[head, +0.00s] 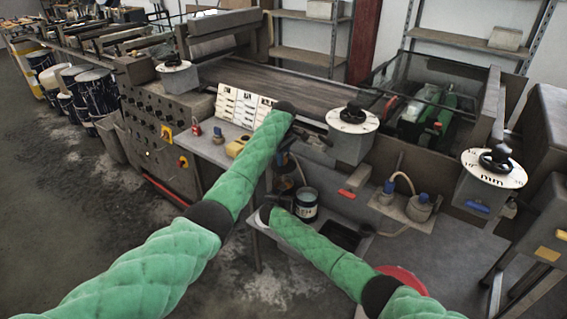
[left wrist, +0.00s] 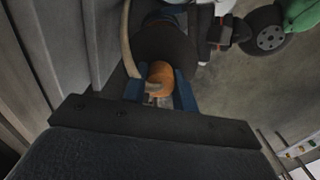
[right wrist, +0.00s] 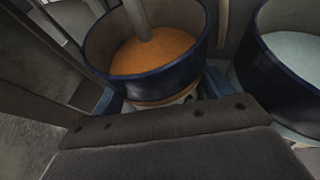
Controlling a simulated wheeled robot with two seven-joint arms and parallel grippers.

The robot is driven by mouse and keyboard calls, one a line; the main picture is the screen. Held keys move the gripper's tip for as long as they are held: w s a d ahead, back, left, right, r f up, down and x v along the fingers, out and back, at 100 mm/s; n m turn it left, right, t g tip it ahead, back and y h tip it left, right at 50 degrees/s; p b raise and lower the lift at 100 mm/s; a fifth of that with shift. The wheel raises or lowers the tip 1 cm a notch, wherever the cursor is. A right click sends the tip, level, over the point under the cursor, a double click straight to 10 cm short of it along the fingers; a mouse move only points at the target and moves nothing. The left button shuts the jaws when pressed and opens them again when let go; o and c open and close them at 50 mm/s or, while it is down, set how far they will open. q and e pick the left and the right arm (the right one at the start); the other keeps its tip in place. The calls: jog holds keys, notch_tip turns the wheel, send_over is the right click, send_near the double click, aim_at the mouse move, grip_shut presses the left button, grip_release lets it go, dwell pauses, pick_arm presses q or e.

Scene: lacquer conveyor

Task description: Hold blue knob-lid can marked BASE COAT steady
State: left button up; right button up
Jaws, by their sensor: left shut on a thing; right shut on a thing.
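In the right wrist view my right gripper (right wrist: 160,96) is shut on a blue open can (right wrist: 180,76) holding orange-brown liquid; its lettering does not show. A pale stirring stick (right wrist: 138,15) stands in it. My left gripper (head: 284,166) is above this can in the head view. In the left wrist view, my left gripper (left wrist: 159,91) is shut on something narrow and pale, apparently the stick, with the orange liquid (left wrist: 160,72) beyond. In the head view the right gripper is mostly hidden. A second open blue can (head: 306,205) with pale contents stands close by. No knob lid is readable on either can.
A dial post (head: 352,119) with a black knob stands right of my left gripper, and another dial (head: 494,168) farther right. Pump fittings (head: 419,207) with a hose sit on the bench. A white card board (head: 240,106) stands behind my left forearm. The conveyor (head: 290,87) runs behind.

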dwell(0.4)
dwell(0.3)
jog(key=o, duration=1.4)
jog(key=shift+o, duration=0.2)
jog(key=shift+s, duration=0.1)
